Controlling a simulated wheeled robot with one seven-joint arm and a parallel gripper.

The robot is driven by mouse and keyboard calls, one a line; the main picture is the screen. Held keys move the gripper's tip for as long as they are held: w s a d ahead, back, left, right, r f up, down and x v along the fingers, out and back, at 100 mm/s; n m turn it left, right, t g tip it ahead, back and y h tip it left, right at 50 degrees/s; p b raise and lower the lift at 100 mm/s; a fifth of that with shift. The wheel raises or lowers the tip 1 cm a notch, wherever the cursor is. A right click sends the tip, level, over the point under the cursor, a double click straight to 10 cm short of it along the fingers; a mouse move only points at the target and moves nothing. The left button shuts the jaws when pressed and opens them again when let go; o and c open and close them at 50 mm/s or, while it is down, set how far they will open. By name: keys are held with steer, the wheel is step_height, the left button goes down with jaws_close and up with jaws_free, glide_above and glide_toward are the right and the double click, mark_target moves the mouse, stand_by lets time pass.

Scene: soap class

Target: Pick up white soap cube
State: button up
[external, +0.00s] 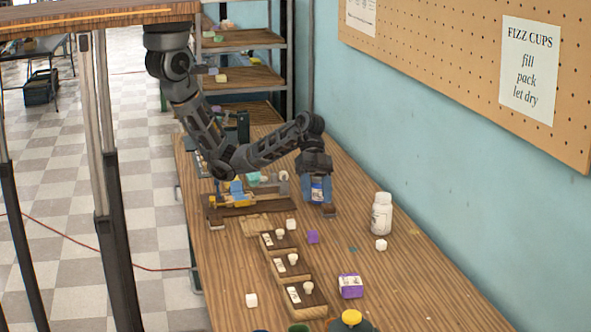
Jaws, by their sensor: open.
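Three small white cubes lie apart on the wooden bench (432,302). One white cube (251,300) is at the front left, one white cube (381,244) is just in front of the white bottle, and one white cube (291,224) is beside the wooden blocks. I cannot tell which one is the soap cube meant. My gripper (318,208) points down above the far middle of the bench, open. It is behind the cube by the blocks and to the left of the bottle. A blue and white labelled thing shows between its fingers; whether they touch it is unclear.
A white bottle (382,214) stands near the wall. A yellow-topped thing (351,318) is at the front edge. The right front is mostly clear.

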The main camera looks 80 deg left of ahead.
steer(key=s+a+f+m+y+b, duration=0.25)
steer(key=a+f+y, duration=0.2)
steer(key=a, duration=0.35)
steer(key=t+y+b, duration=0.1)
steer(key=y+b, duration=0.2)
steer(key=y, duration=0.2)
glide_toward(291, 222)
steer(key=shift+a+f, duration=0.2)
steer(key=shift+a, duration=0.45)
steer(key=shift+w+a+f+p, duration=0.15)
steer(key=shift+a+f, duration=0.1)
steer(key=shift+f, duration=1.65)
steer(key=shift+s+a+f+p, duration=0.15)
steer(key=shift+a+f, duration=0.1)
steer(key=shift+f, duration=1.7)
steer(key=shift+w, duration=0.1)
steer(key=shift+c, duration=0.2)
jaws_close()
